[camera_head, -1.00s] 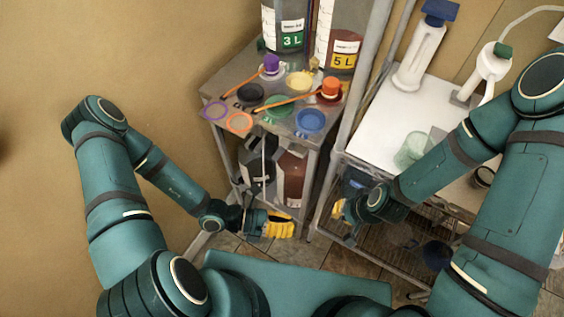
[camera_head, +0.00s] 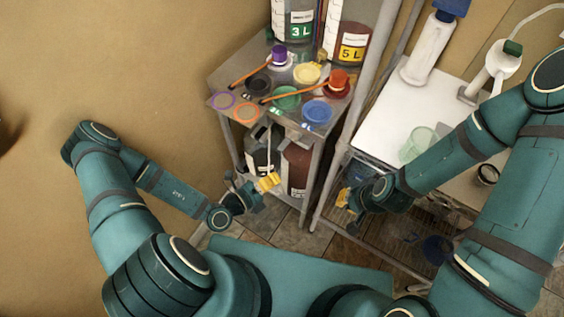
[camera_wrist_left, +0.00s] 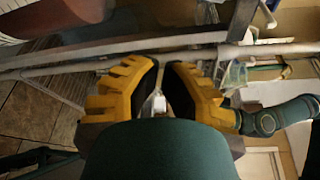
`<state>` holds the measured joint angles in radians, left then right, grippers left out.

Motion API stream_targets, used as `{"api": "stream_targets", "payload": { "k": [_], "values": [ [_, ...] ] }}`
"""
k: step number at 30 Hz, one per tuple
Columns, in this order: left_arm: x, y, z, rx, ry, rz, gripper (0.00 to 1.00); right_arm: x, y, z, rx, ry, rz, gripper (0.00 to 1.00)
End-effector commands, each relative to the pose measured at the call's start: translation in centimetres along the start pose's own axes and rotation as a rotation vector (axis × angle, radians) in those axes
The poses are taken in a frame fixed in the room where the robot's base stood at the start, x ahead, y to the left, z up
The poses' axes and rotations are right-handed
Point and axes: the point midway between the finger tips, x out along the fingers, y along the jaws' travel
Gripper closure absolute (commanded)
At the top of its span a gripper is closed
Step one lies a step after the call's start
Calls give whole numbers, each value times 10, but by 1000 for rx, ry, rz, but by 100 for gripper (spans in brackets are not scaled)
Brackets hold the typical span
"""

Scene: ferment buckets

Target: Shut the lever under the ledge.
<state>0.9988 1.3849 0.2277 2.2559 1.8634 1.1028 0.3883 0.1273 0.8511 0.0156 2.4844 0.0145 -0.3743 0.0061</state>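My left gripper (camera_head: 268,182), with yellow fingers, is in front of the lower level of the grey stand (camera_head: 226,79), near the dark red container (camera_head: 296,170). In the left wrist view its two ribbed fingers (camera_wrist_left: 163,65) are close together with a narrow dark gap between them. A small white piece (camera_wrist_left: 158,103) shows in that gap; I cannot tell whether it is held or is the lever. A grey ledge-like bar (camera_wrist_left: 110,48) crosses just beyond the fingertips. No lever can be clearly made out in either view. My right gripper (camera_head: 343,197) is by the white-topped rack, mostly hidden by its wrist.
The stand top holds coloured rings, a yellow lid (camera_head: 306,73), a red-orange cap (camera_head: 338,82) and large 3 L and 5 L vessels. A white-topped rack (camera_head: 390,122) with a clear green cup (camera_head: 418,143) stands at right. Tiled floor (camera_head: 285,233) is open between.

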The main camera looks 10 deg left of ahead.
Motion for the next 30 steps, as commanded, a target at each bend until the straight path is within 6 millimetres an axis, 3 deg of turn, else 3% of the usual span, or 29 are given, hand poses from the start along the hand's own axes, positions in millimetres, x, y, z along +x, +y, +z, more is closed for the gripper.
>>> {"api": "stream_targets", "payload": {
  "k": [5, 17, 21, 30],
  "values": [
    [23, 0, -1, 1, 1, -3, 100, 1, 0, 1, 0, -1, 0, 100],
    [101, 0, -1, 1, 1, -3, 100, 7, 3, 4, -2, -7, -1, 100],
    [88, 0, 23, 5, -1, 0, 100, 8, 3, 4, -2, -8, -1, 100],
    [83, -1, 38, 2, 2, -2, 100, 8, 3, 4, -3, -9, -1, 100]
  ]
}}
